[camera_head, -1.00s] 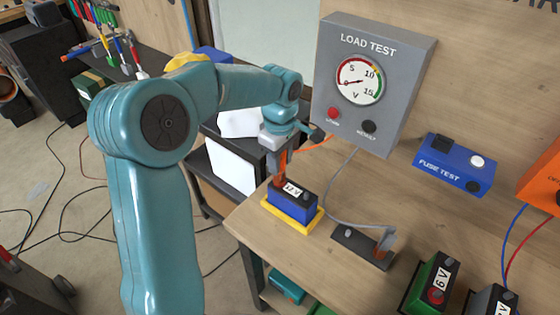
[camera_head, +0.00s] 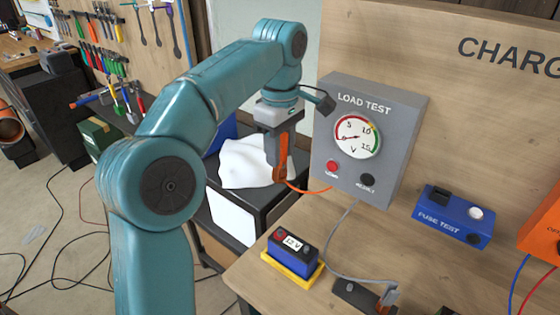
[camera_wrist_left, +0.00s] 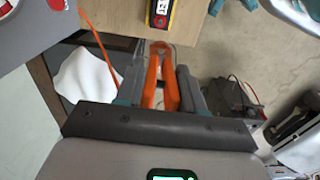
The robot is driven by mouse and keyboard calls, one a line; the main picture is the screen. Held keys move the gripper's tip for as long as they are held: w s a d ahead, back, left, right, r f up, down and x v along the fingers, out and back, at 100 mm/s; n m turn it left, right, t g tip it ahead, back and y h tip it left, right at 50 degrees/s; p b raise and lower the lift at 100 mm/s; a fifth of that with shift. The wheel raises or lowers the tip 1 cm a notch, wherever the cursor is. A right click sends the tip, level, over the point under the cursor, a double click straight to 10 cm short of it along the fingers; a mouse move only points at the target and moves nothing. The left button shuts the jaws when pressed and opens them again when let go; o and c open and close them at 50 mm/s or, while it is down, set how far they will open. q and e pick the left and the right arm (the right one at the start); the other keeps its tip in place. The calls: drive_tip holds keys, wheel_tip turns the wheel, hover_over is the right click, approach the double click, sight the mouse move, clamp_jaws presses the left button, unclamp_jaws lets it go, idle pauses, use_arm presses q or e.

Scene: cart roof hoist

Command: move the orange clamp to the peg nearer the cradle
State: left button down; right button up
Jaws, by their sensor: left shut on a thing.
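My left gripper (camera_head: 278,152) is shut on the orange clamp (camera_head: 281,172), which points down in the air beside the load test box. In the left wrist view the orange clamp (camera_wrist_left: 152,88) lies between the two dark fingers. An orange wire runs from it to the box. The blue 12 V battery (camera_head: 291,254) sits on the yellow cradle (camera_head: 306,284), below and apart from the clamp. A dark block (camera_head: 352,296) to the right of the cradle carries a grey clamp (camera_head: 388,297) on its right part. My right gripper is not in view.
The load test box (camera_head: 400,145) stands close on the gripper's right, its needle near zero. A blue fuse test box (camera_head: 452,215) is farther right. A dark cabinet with a white cloth (camera_head: 245,165) is behind the gripper. Bare bench (camera_head: 310,222) lies between cradle and box.

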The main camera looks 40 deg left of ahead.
use_arm(q)
drive_tip(key=shift+r, duration=0.25)
idle(0.3)
drive_tip(key=shift+w, duration=0.15)
drive_tip(key=w+d+f+m, duration=0.2)
drive_tip(key=w+d+f, duration=0.45)
drive_tip(key=f, duration=0.45)
drive_tip(key=s+d+f+m+b, duration=0.1)
drive_tip(key=d+f+m, duration=0.1)
drive_tip(key=d+f, duration=0.2)
drive_tip(key=s+d+f+m+b, duration=0.1)
drive_tip(key=d+f, duration=0.3)
drive_tip(key=d, duration=0.6)
drive_tip(key=shift+s+f+m, duration=0.15)
drive_tip(key=shift+s+m, duration=0.1)
drive_tip(key=shift+m, duration=0.25)
